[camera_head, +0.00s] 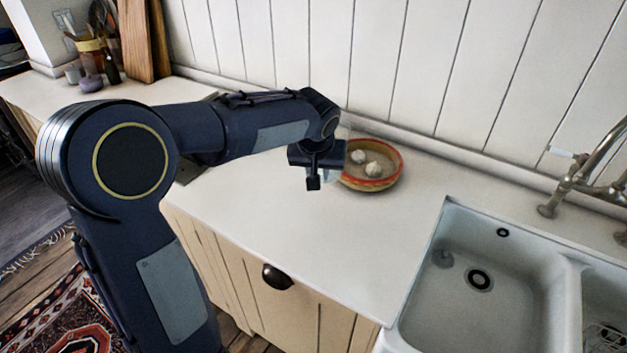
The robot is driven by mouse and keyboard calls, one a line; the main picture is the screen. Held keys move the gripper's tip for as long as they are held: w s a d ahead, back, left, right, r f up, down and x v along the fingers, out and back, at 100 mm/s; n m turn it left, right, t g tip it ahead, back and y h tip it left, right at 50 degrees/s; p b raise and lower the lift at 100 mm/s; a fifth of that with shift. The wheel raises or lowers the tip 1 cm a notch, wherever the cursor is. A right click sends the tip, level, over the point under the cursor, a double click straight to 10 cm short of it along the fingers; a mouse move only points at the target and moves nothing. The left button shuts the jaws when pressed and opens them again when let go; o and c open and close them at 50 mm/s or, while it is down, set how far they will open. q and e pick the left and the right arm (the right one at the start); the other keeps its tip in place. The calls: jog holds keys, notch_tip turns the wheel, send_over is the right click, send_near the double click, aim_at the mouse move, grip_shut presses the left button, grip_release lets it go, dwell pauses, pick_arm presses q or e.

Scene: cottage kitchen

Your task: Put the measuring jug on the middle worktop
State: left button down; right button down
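My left gripper (314,184) hangs over the worktop (275,218) left of the sink, pointing down. A pale, see-through thing (331,174), perhaps the clear measuring jug, shows just behind and right of the fingers. The gripper hides most of it, so I cannot tell whether it is held or stands on the worktop. The finger gap is also not clear. My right gripper is out of view.
A red-rimmed bowl (393,181) with garlic bulbs stands close right of the gripper. The white double sink (428,309) and tap (581,172) are at the right. Chopping boards (136,40) and utensils stand far left. The worktop's front is clear.

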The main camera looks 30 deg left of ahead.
pick_arm(q)
jog(key=shift+s+a+p+x, duration=0.1)
jog(key=shift+a+p+x, duration=0.15)
jog(key=shift+x, duration=1.35)
jog(key=shift+s+a+p+x, duration=0.15)
jog(key=shift+a+x, duration=0.25)
jog(key=shift+x, duration=1.15)
jog(key=shift+a+p+x, duration=0.2)
jog(key=shift+a+x, duration=0.1)
jog(key=shift+x, duration=1.3)
jog(key=c, duration=1.3)
grip_release()
jog(key=shift+s+f, duration=0.1)
jog(key=b+v, duration=0.1)
jog(key=v, duration=1)
jog(key=s+d+f+h, duration=0.1)
jog(key=s+d, duration=0.1)
jog(key=s, duration=0.7)
jog(key=s+d+m+h, duration=0.1)
jog(key=s+d+h, duration=0.1)
jog(key=s, duration=0.6)
jog(key=s+d+f+m+t+h, duration=0.1)
jog(key=s+d+h, duration=0.1)
jog(key=s, duration=0.7)
jog(key=shift+s+d+f, duration=0.35)
jog(key=shift+d+f, duration=0.05)
jog(key=shift+d, duration=0.3)
